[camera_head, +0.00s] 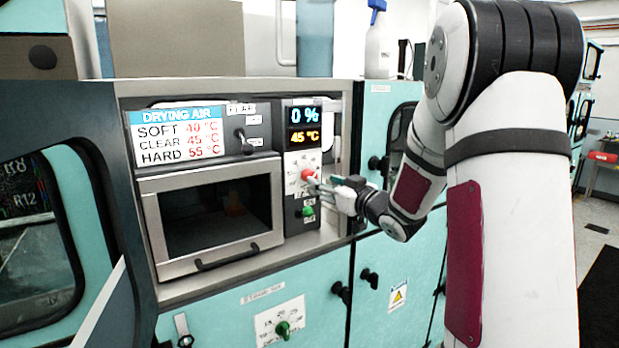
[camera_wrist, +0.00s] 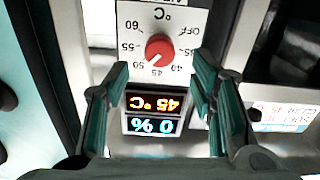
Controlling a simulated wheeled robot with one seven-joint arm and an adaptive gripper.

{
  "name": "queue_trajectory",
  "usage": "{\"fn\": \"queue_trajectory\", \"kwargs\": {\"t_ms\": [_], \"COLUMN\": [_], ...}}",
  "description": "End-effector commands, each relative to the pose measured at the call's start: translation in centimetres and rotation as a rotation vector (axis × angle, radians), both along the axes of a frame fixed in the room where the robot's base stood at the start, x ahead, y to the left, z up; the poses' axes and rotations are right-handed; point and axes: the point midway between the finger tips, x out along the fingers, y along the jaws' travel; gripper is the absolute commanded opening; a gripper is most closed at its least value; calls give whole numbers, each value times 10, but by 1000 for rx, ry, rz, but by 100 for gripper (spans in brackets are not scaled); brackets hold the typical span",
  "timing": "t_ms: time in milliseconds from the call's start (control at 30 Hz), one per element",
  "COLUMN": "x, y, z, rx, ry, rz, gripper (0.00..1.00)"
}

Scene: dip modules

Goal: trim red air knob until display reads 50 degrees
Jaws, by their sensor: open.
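The red air knob (camera_head: 307,175) sits on a white dial plate on the oven's control panel. In the wrist view the red knob (camera_wrist: 159,48) shows upside down, with dial marks from OFF, 35 and 40 through 45, 50, 55 and 60 °C. The display (camera_head: 305,127) reads 0 % above 45 °C; it also shows inverted in the wrist view (camera_wrist: 155,112). My gripper (camera_head: 318,183) is in front of the panel close to the red knob. In the wrist view my gripper's fingers (camera_wrist: 160,82) are spread apart with nothing between them, short of the knob.
A green knob (camera_head: 308,211) sits just below the red one. A DRYING AIR sign (camera_head: 178,137) lists SOFT 40, CLEAR 45, HARD 55 °C. The windowed oven door (camera_head: 215,215) is left of the panel. Another green knob (camera_head: 283,329) is lower down.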

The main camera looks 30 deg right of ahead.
Motion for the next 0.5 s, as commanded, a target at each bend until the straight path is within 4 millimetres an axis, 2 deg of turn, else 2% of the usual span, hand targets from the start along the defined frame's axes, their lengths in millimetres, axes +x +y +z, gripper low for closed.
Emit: {"fn": "queue_trajectory", "kwargs": {"t_ms": [200, 400, 500], "x": [41, 65, 70], "y": [2, 3, 3], "z": [0, 0, 0], "rx": [0, -1, 0], "ry": [0, -1, -1], "rz": [1, 1, 0], "gripper": [51, 51, 51]}}
